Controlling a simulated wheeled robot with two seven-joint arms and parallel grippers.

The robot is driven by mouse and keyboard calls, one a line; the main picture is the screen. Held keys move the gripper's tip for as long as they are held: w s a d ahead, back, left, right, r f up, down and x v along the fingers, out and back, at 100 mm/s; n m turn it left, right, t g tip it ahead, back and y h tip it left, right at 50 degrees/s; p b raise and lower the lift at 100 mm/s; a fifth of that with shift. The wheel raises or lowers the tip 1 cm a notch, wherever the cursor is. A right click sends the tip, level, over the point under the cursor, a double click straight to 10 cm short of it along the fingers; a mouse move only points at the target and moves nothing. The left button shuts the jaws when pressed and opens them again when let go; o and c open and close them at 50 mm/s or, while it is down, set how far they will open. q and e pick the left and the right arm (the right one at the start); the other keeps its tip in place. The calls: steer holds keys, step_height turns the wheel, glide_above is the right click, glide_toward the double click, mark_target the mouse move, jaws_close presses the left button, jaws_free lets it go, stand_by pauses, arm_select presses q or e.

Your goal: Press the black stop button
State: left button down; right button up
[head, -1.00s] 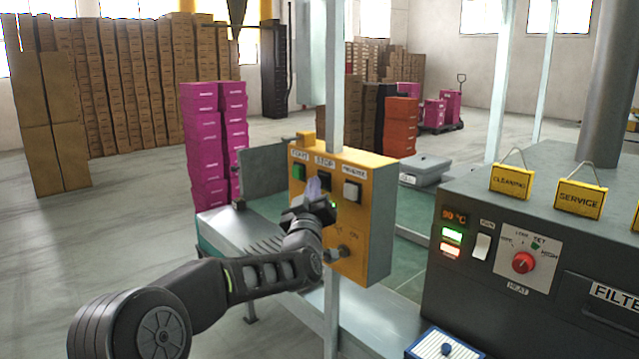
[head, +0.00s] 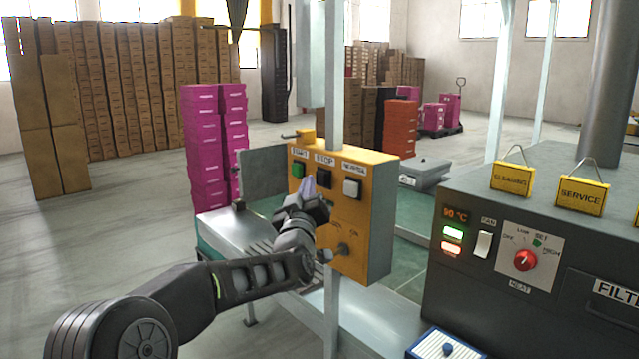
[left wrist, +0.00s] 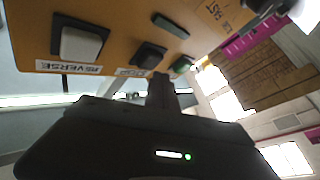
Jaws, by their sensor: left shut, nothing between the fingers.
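The black stop button (head: 324,178) sits under a STOP label on the yellow control box (head: 376,215). The green start button (head: 298,170) is to its left and the white reverse button (head: 352,188) to its right. My left gripper (head: 309,186) is shut and empty, its tip just in front of the box, left of and slightly below the stop button. In the left wrist view, the stop button (left wrist: 150,55) shows beyond the closed fingers (left wrist: 162,88); I cannot tell whether they touch the panel. My right gripper is not in view.
A knob (head: 342,250) protrudes from the box's lower face, close to my left arm. A grey post runs behind the box. A dark machine (head: 450,290) with a red heat dial stands at the right. Pink boxes (head: 205,150) are stacked behind the line.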

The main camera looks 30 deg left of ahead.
arm_select(q)
steer(key=s+b, duration=0.2)
steer(key=s+a+b, duration=0.1)
steer(key=s+b, duration=0.1)
steer(key=shift+s+a, duration=0.2)
steer(key=shift+s, duration=0.2)
stand_by(0.9)
